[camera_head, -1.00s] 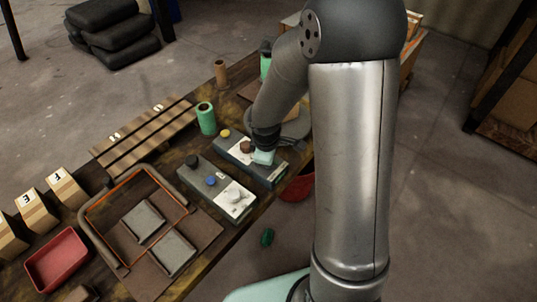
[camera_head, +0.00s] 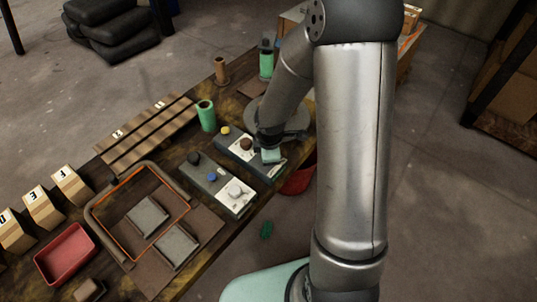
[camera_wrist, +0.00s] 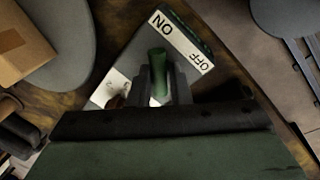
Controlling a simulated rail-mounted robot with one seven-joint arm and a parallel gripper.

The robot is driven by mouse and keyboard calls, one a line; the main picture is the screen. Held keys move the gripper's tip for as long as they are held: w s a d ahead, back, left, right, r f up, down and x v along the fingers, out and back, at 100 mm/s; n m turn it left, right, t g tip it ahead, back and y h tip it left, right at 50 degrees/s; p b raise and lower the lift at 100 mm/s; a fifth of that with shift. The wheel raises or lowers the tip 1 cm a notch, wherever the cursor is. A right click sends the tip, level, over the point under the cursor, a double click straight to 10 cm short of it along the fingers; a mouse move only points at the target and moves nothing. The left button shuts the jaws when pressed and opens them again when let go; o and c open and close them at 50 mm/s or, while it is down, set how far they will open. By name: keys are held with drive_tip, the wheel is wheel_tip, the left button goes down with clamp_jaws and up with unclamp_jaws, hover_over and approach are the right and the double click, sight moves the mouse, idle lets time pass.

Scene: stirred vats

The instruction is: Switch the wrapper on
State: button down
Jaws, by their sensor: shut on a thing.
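A control box with a white ON/OFF label (camera_wrist: 185,40) lies under my gripper in the wrist view. A green switch lever (camera_wrist: 158,72) stands up from it, close below the ON mark and left of OFF. My gripper (camera_wrist: 161,88) is shut on the lever, with one finger on each side of it. There the gripper hides the lever.
A second control box (camera_head: 215,178) with blue and white knobs lies close by. A grey disc (camera_head: 262,108) is behind my gripper. A green cylinder (camera_head: 206,115), red tray (camera_head: 64,254) and orange-rimmed frame (camera_head: 122,262) stand on the table. A red bin (camera_head: 298,182) is beside the table edge.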

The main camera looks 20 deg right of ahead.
sight(270, 172)
drive_tip(key=c, duration=1.4)
unclamp_jaws()
drive_tip(key=shift+o, duration=0.2)
drive_tip(key=s+r+p, duration=0.3)
drive_tip(key=r+p, duration=0.2)
drive_tip(key=r, duration=1.2)
drive_tip(key=shift+s+a, duration=0.15)
drive_tip(key=shift+a, duration=0.1)
drive_tip(key=shift+r, duration=0.1)
